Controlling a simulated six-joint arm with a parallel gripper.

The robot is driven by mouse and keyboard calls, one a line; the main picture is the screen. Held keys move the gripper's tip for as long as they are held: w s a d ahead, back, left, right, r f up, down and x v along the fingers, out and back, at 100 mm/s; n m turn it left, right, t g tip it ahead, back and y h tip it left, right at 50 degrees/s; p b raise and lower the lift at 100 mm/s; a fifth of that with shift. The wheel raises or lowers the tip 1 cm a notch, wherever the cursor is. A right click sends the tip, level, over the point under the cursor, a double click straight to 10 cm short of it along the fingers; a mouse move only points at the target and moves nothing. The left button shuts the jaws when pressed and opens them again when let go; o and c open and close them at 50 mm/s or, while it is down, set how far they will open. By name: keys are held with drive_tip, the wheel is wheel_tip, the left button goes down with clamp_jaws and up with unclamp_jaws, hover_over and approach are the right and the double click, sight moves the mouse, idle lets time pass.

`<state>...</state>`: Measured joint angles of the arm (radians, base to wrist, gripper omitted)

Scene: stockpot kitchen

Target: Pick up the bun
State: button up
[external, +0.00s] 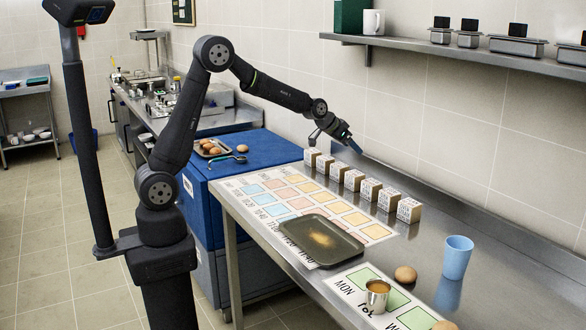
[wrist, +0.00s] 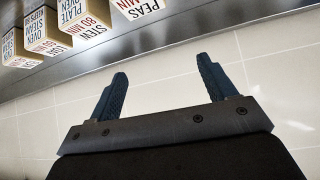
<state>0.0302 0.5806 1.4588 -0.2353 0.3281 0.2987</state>
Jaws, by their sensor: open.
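Several round brown buns show in the external view. One bun (external: 405,274) rests on the steel counter near the blue cup, and another bun (external: 445,325) is cut off by the bottom edge. A bun (external: 242,148) sits on the blue surface, beside a small tray (external: 215,150) with more round brown items. I cannot tell which bun the task means. My gripper (external: 335,142) is above the back of the counter, near the row of lettered blocks and away from the buns. In the wrist view my gripper (wrist: 161,68) is open and empty, with no bun in sight.
Lettered blocks (external: 354,180) line the counter's back by the tiled wall; some blocks (wrist: 83,28) show in the wrist view. A dark tray (external: 318,240) lies on the coloured chart. A metal cup (external: 377,297) and blue cup (external: 457,257) stand nearer. A shelf (external: 460,53) runs above.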

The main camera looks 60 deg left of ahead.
drive_tip(key=s+d+f+n+g+h, duration=0.25)
drive_tip(key=s+d+n, duration=0.25)
drive_tip(key=d, duration=0.4)
drive_tip(key=s+d+f+n+g+h, duration=0.25)
drive_tip(key=s+d+n, duration=0.2)
drive_tip(key=d, duration=0.45)
drive_tip(key=s+d+r+n+g+h, duration=0.15)
drive_tip(key=s+d+n+h, duration=0.25)
drive_tip(key=s+d+n, duration=0.4)
drive_tip(key=s+d+r+n+g+h, duration=0.1)
drive_tip(key=s+d+r+n+h, duration=0.2)
drive_tip(key=s+d, duration=0.55)
drive_tip(key=f, duration=0.2)
drive_tip(key=w+f, duration=0.1)
drive_tip(key=f, duration=0.1)
drive_tip(key=w+f, duration=0.1)
drive_tip(key=f, duration=0.2)
drive_tip(key=shift+w+d, duration=0.2)
drive_tip(key=shift+d, duration=0.2)
drive_tip(key=shift+d+f, duration=0.1)
drive_tip(key=shift+f, duration=0.15)
approach(403, 268)
drive_tip(key=x, duration=0.4)
drive_tip(key=shift+f, duration=0.3)
drive_tip(key=shift+w+x, duration=0.15)
drive_tip(key=shift+x, duration=1.3)
drive_tip(key=shift+w+x, duration=0.15)
drive_tip(key=shift+x, duration=1.3)
drive_tip(key=shift+f, duration=0.1)
drive_tip(key=c, duration=1.1)
